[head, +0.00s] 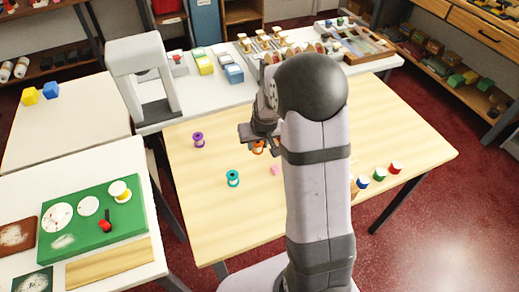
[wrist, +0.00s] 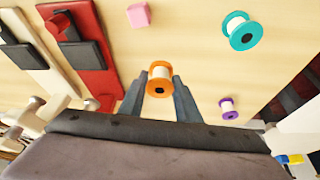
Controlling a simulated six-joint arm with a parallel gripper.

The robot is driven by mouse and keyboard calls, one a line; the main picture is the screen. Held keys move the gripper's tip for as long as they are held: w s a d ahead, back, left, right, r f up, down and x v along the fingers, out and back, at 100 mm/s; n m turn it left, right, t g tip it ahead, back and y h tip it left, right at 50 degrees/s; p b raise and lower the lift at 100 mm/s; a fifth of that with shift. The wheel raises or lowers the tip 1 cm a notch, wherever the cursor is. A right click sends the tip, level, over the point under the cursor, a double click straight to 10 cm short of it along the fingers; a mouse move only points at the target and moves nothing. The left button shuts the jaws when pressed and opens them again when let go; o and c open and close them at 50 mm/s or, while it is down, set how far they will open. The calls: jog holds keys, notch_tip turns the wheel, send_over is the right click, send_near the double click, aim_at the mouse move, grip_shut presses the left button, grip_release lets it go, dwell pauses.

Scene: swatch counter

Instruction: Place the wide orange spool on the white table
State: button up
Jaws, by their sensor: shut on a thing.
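The orange spool (wrist: 159,62) is between the two fingers of my gripper (wrist: 160,88) in the wrist view, and the fingers are shut on it. In the head view the orange spool (head: 259,147) shows only partly, below my gripper (head: 257,137) and beside my arm. It is over the wooden table (head: 210,215); I cannot tell how high. White tops show at the left: one with two cubes (head: 75,118), and one under a green mat (head: 140,180). A white counter (head: 205,105) runs along the back.
A purple spool (head: 198,140), a teal spool (head: 232,178) and a pink block (head: 275,170) stand on the wooden table. Small coloured spools (head: 379,174) are at its right. A grey arch-shaped frame (head: 142,75) stands at the back left. The wooden table's front left is clear.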

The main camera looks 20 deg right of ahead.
aim_at(258, 151)
jog(key=shift+f, duration=1.85)
jog(key=shift+f, duration=0.1)
jog(key=shift+f, duration=0.15)
jog(key=o, duration=1.1)
jog(key=shift+o, duration=0.2)
